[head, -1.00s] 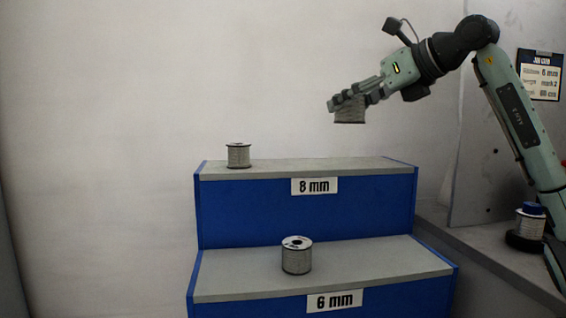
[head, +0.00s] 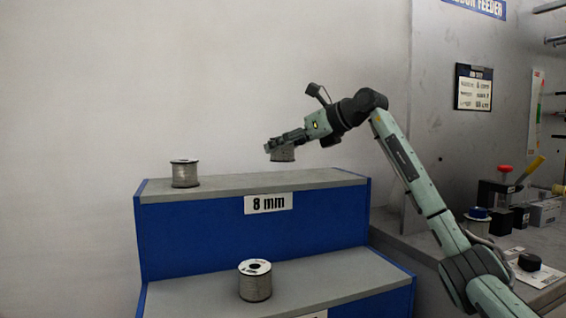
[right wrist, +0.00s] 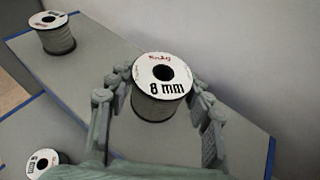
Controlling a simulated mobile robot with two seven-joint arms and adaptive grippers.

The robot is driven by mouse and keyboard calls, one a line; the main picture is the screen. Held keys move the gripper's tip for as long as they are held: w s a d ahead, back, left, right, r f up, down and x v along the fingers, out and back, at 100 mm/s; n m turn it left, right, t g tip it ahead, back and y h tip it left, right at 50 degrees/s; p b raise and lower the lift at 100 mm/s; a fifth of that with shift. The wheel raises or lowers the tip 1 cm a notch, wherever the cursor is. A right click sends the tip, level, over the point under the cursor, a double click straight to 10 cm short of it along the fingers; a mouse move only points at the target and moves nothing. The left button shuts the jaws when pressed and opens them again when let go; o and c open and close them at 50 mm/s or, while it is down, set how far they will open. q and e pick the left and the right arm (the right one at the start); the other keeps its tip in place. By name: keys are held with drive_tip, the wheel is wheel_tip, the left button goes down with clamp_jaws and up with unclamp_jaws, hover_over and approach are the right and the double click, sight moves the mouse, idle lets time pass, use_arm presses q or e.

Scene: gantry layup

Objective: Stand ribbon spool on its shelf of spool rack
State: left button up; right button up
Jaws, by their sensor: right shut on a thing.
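A ribbon spool (head: 284,155) with grey ribbon is held upright in my right gripper (head: 280,146). In the right wrist view the held spool (right wrist: 161,106) has a white top face marked "8 mm" with red writing, and the fingers sit on both sides of it. The spool rack (head: 215,245) is blue with stepped grey shelves. The held spool appears just above the upper shelf (head: 235,184), which carries an "8 mm" label (head: 268,203); a small gap shows beneath it. My left gripper is out of view.
Another spool (head: 185,173) stands at the left of the upper shelf. A further spool (head: 255,280) stands on the lower shelf. The upper shelf is bare right of its spool. A wall is behind; a grey bench (head: 425,240) with tools is at the right.

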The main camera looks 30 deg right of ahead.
drive_tip(key=shift+w+f, duration=0.15)
drive_tip(key=shift+f, duration=0.05)
wheel_tip(320, 180, down, 2)
drive_tip(key=shift+f+b, duration=0.25)
drive_tip(key=shift+b, duration=0.05)
drive_tip(key=shift+d+f, duration=0.1)
drive_tip(key=shift+f, duration=0.6)
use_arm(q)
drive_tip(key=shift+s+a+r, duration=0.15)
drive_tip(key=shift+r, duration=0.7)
use_arm(e)
drive_tip(key=o, duration=1.5)
